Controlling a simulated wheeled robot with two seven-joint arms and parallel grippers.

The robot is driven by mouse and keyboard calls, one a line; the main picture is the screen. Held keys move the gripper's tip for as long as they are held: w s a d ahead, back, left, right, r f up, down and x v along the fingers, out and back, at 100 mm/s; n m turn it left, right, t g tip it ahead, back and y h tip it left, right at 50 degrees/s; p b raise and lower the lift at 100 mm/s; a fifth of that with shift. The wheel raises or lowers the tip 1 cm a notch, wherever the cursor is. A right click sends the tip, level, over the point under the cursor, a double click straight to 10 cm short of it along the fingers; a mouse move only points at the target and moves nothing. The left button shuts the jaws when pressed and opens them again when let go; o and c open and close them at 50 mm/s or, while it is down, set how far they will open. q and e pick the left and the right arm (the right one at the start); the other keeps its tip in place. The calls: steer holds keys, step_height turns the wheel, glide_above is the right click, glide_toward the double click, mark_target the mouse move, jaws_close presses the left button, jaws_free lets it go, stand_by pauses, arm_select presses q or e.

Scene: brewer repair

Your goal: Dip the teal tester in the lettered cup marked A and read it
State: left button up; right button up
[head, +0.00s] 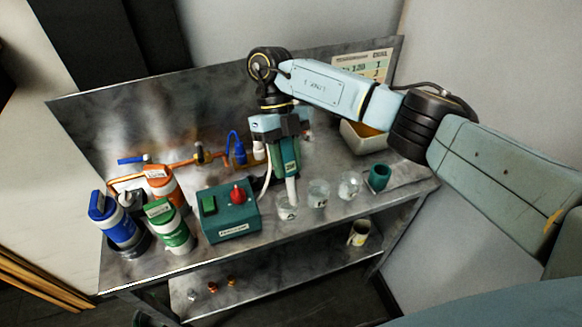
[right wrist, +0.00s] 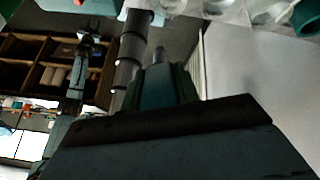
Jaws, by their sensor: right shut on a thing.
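My right gripper (head: 279,128) is shut on the teal tester (head: 286,160) and holds it upright, pale probe down. The probe tip is at the leftmost clear cup (head: 287,213); I cannot tell whether it is inside or just behind the rim. Two more clear cups, a middle one (head: 318,193) and a right one (head: 349,185), stand beside it. The cup letters are too small to read surely. The tester's display is not readable. In the right wrist view the teal tester (right wrist: 158,88) points toward the cups at the top edge. My left gripper is not clearly seen.
A teal box with a red knob (head: 229,212) stands left of the cups. Blue, orange and green canisters (head: 172,228) stand further left. A teal cup (head: 379,177) is at the right, a bin (head: 364,138) behind. A mug (head: 359,233) sits on the lower shelf.

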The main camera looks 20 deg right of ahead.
stand_by(0.9)
steer(key=shift+r+t+p, duration=0.2)
steer(key=shift+t+p, duration=0.6)
steer(key=shift+p, duration=0.1)
steer(key=shift+t, duration=0.4)
steer(key=shift+f+t+p, duration=0.1)
steer(key=shift+t+p, duration=0.2)
steer(key=shift+t, duration=0.6)
steer(key=shift+f+t+b, duration=0.15)
steer(key=shift+t+b, duration=0.25)
steer(key=shift+t, duration=0.7)
